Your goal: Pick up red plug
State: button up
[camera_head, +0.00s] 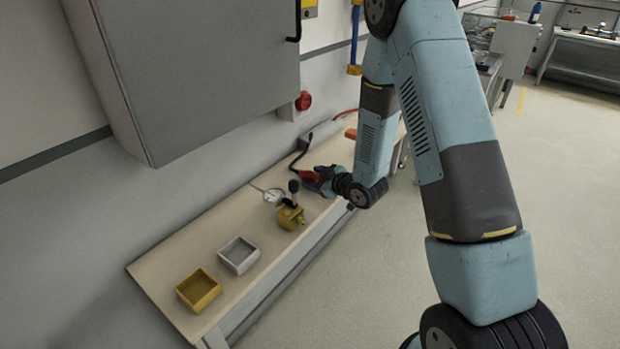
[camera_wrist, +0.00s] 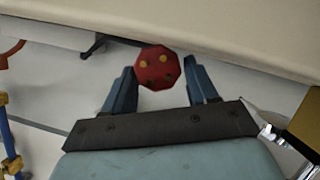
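The red plug (camera_head: 309,176) is at the back part of the bench, at the tip of my gripper (camera_head: 323,181), with a dark cable running up from it. In the wrist view the plug (camera_wrist: 159,70) shows end-on, a round red face with yellowish and dark spots. It lies between the two blue fingertips of my gripper (camera_wrist: 160,75). The fingers are apart, with their tips close to both sides of the plug. Whether they press on it is unclear. My arm comes in from the right and hides part of the bench there.
A yellow bin (camera_head: 198,290) and a grey bin (camera_head: 238,254) stand at the near end of the bench (camera_head: 170,262). A brass-coloured device with a black knob (camera_head: 290,217) and a round gauge (camera_head: 273,195) are near the plug. A grey cabinet (camera_head: 205,70) hangs above; a red knob (camera_head: 303,101) sits beside it.

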jog(key=shift+d, duration=0.1)
jog(key=c, duration=0.7)
jog(key=shift+c, duration=0.3)
